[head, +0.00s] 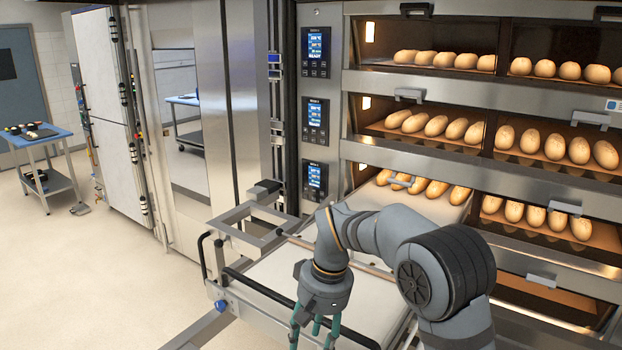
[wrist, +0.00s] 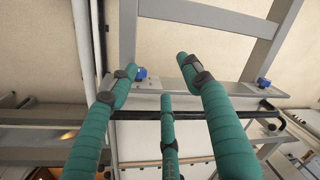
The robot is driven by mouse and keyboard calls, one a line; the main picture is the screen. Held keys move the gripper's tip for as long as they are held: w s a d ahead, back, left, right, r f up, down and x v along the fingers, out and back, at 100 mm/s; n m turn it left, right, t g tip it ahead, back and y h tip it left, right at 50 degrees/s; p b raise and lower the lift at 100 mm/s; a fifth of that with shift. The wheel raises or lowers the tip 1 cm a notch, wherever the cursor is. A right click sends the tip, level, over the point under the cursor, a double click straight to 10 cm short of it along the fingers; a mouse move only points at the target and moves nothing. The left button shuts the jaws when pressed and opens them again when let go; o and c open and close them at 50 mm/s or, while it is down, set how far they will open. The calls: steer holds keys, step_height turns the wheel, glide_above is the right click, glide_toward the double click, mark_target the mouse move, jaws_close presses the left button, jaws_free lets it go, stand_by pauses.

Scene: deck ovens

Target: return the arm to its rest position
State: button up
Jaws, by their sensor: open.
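My gripper (head: 315,325) hangs low at the front of the head view, its green fingers pointing down and partly cut off by the lower edge. In the wrist view my gripper (wrist: 155,80) shows its green fingers spread apart with nothing between them. It is open and empty. It is over or beside the front end of the loader frame (head: 272,262); the exact height above it cannot be told. The grey frame bars (wrist: 210,55) and a dark bar (wrist: 140,113) show behind the fingers. My arm is bent in front of the ovens.
Deck ovens with loaves (head: 436,125) fill the right side. A pale loading board (head: 418,203) with loaves behind it is at the lower left deck. Control panels (head: 316,122) stand left of the decks. A blue-topped cart (head: 40,137) stands far left. The floor (head: 110,270) at left is clear.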

steer(key=s+d+n+p, duration=0.3)
steer(key=s+n, duration=0.3)
steer(key=s, duration=1.5)
steer(key=shift+s+d+t, duration=0.3)
steer(key=shift+d, duration=0.1)
steer(key=shift+f, duration=0.1)
